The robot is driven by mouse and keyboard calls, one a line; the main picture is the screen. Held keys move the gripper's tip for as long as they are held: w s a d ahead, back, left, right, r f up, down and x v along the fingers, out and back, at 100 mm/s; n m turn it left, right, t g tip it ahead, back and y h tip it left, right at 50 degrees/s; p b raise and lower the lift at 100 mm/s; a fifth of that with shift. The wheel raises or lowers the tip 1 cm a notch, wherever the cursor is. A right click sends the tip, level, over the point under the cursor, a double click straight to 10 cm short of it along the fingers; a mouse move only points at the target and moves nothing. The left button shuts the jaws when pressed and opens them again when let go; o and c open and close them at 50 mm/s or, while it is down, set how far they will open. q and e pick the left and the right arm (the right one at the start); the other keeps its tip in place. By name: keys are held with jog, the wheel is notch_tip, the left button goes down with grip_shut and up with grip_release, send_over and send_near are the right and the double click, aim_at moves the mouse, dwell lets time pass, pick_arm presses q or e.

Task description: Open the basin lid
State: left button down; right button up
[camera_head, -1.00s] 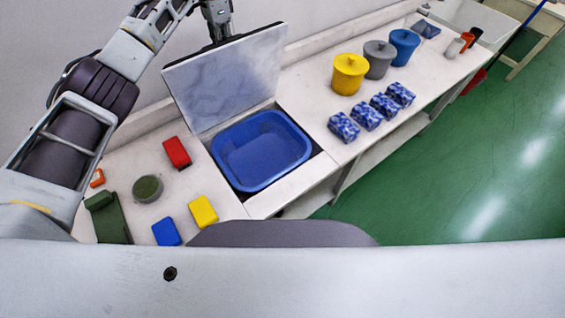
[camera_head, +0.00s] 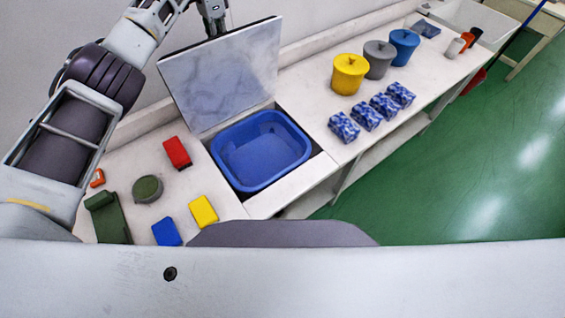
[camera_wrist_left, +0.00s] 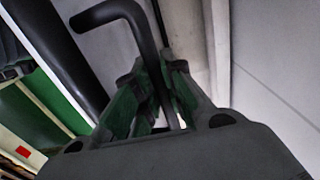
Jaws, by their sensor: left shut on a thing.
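The basin lid (camera_head: 222,75) is a white marbled square panel, standing tilted up at the back edge of the counter opening. The blue basin (camera_head: 261,150) sits uncovered in that opening. My left arm comes in from the left and reaches behind the lid. My left gripper shows partly at the top of the head view (camera_head: 213,22), the rest hidden by the lid. In the left wrist view my left gripper (camera_wrist_left: 158,95) is shut on a dark bent handle (camera_wrist_left: 143,35), which passes between its green-sided fingers. My right gripper is not in view.
Red (camera_head: 177,152), blue (camera_head: 166,232) and yellow (camera_head: 203,210) blocks and a green round container (camera_head: 147,188) lie left of the basin. The wall is behind.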

pick_arm(q)
jog(key=shift+w+a, duration=0.55)
jog(key=shift+w, duration=0.2)
jog(key=c, duration=0.6)
grip_release()
jog(key=shift+c, duration=0.2)
jog(key=shift+r, duration=0.1)
notch_tip(320, 180, up, 9)
dwell(0.9)
jog(key=shift+f, duration=0.2)
dwell(0.4)
